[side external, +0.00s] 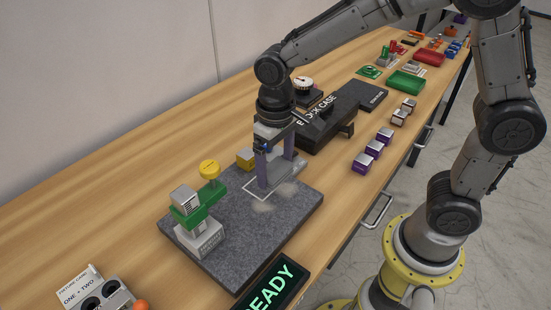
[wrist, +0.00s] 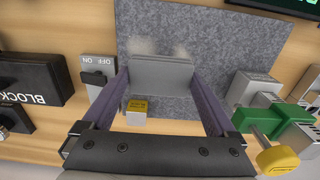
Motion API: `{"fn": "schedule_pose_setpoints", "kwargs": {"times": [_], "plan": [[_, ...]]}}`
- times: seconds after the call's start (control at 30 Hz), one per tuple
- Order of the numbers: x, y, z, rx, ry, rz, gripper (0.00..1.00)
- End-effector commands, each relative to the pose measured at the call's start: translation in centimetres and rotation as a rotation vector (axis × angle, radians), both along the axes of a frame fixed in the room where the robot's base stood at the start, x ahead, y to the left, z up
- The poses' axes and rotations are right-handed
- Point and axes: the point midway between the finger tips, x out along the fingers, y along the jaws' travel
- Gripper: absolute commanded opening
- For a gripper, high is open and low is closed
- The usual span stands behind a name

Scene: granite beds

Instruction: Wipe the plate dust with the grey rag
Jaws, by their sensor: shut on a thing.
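The speckled dark grey granite plate (side external: 245,238) lies on the wooden bench, and it also fills the upper middle of the wrist view (wrist: 245,45). Pale dust patches (side external: 262,207) show on it near a white outlined square, and they show in the wrist view (wrist: 143,47) just beyond the rag. My gripper (side external: 273,182) points down over the plate's back right part. In the wrist view its purple fingers (wrist: 160,78) are shut on the grey rag (wrist: 160,72), a folded flat-looking piece. The rag is low at the plate; I cannot tell whether it touches.
A green-armed stand (side external: 205,212) with a yellow knob (side external: 209,169) occupies the plate's left end. A black block case (side external: 322,125) stands to the right. A READY display (side external: 275,288) lies in front. The plate's front middle is clear.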

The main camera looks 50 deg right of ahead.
Motion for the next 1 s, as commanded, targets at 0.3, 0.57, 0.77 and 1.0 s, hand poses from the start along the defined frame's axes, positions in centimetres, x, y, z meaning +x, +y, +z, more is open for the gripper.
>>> {"fn": "schedule_pose_setpoints", "kwargs": {"times": [0.3, 0.57, 0.77, 1.0], "plan": [[-0.1, -0.1, -3.8, -0.002, 0.007, -0.003, 0.48], [0.0, 1.3, -5.1, 0.0, 0.002, 0.0, 0.48], [-0.1, 2.2, -5.1, -0.001, 0.003, -0.003, 0.48], [0.0, 2.4, -5.1, -0.001, 0.003, -0.004, 0.48]]}}
